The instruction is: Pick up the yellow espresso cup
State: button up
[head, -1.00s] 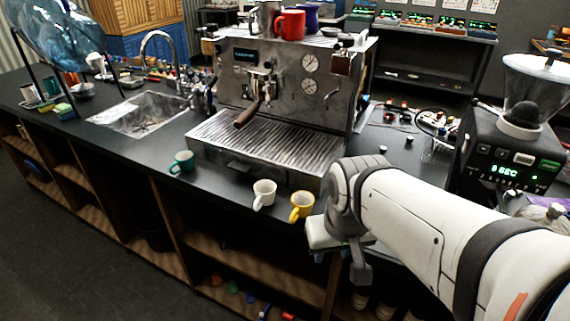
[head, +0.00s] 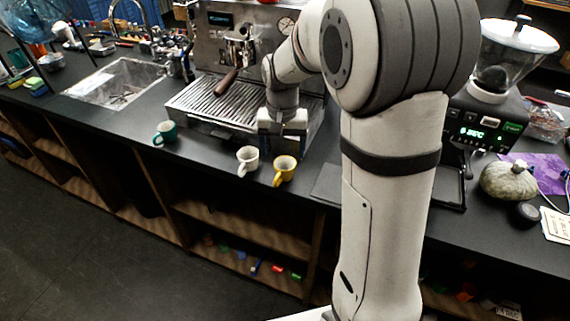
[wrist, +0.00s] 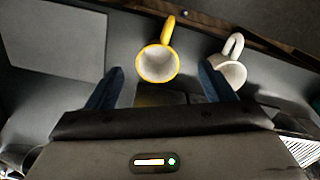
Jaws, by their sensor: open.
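The yellow espresso cup (head: 284,168) stands upright on the dark counter near its front edge, in front of the espresso machine. In the wrist view the yellow cup (wrist: 157,64) is seen from above, white inside, its handle pointing to the top of the picture. My gripper (wrist: 161,80) is open, its two dark blue fingers on either side of the view with the cup beyond and between them. In the head view my gripper (head: 283,145) is just behind and above the cup, its fingertips hard to make out. Nothing is held.
A white cup (head: 248,160) stands close left of the yellow one; in the wrist view it (wrist: 229,68) lies near the right finger. A teal cup (head: 165,132) is further left. The espresso machine's drip tray (head: 212,103) is behind. The counter's front edge is close.

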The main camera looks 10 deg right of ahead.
aim_at(285, 166)
jog(key=f, duration=0.2)
jog(key=f+p, duration=0.1)
jog(key=f, duration=0.4)
jog(key=shift+w+d+f, duration=0.1)
jog(key=shift+w+d, duration=0.1)
jog(key=shift+d, duration=0.1)
jog(key=shift+c, duration=0.2)
jog(key=c, duration=1)
